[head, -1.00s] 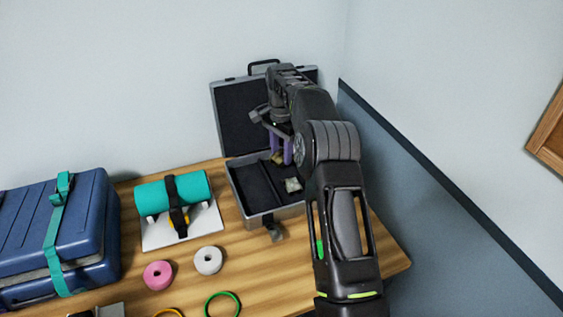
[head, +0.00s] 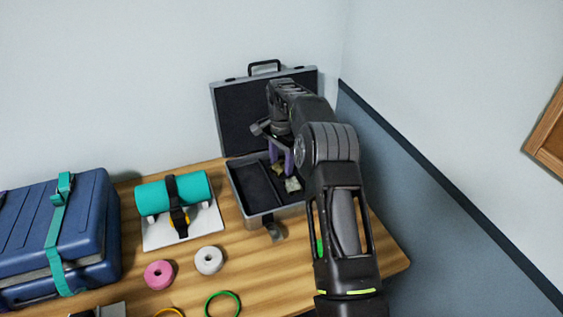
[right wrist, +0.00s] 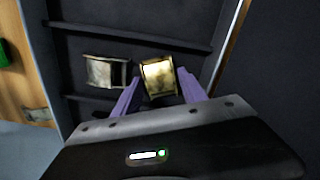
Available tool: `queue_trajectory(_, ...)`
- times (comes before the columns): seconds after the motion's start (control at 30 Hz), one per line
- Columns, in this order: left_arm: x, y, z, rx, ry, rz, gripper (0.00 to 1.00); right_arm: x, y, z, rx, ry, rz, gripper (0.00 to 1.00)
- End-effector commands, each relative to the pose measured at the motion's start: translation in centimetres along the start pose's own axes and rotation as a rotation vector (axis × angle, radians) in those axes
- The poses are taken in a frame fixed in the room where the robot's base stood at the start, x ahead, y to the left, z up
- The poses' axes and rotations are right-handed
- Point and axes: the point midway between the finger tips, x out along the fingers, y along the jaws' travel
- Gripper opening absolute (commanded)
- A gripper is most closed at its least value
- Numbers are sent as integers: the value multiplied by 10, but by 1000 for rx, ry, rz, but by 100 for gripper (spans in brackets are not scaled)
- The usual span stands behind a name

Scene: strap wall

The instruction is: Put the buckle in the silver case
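The silver case (head: 264,219) stands open at the back of the table, with its dark-lined lid (head: 237,122) leaning up against the wall. My right gripper (head: 281,160) reaches down into the case's right compartment. Its purple fingers are closed on a brass-coloured buckle (head: 278,169), which also shows between the fingertips in the right wrist view (right wrist: 158,78). Whether it touches the case floor is unclear. A duller silvery buckle (head: 292,185) lies in the same compartment, left of the fingers in the right wrist view (right wrist: 104,72). My left gripper is out of view.
A divider (head: 266,187) splits the case. Left of it stand a teal roll (head: 151,198) strapped on a white stand and a blue suitcase (head: 25,233). Pink (head: 159,275) and white (head: 208,260) rolls and a green ring (head: 222,304) lie in front. A wall is close right.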

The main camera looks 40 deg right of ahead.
Motion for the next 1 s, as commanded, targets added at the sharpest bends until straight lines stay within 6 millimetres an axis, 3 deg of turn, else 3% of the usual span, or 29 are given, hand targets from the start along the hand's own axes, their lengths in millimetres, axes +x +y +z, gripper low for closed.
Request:
queue_trajectory(0.27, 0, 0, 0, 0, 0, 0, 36, -10, 0, 0, 0, 1, -1, 49)
queue_trajectory(0.57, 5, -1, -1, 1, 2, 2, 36, -66, -1, 0, 0, 2, -5, 49)
queue_trajectory(0.6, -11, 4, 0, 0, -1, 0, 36, -82, 0, 0, 0, 0, -1, 49)
queue_trajectory(0.7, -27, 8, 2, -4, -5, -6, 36, -99, 0, 0, 0, 0, 1, 49)
queue_trajectory(1.0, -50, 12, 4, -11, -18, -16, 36, -124, 0, 0, -1, 0, 0, 49)
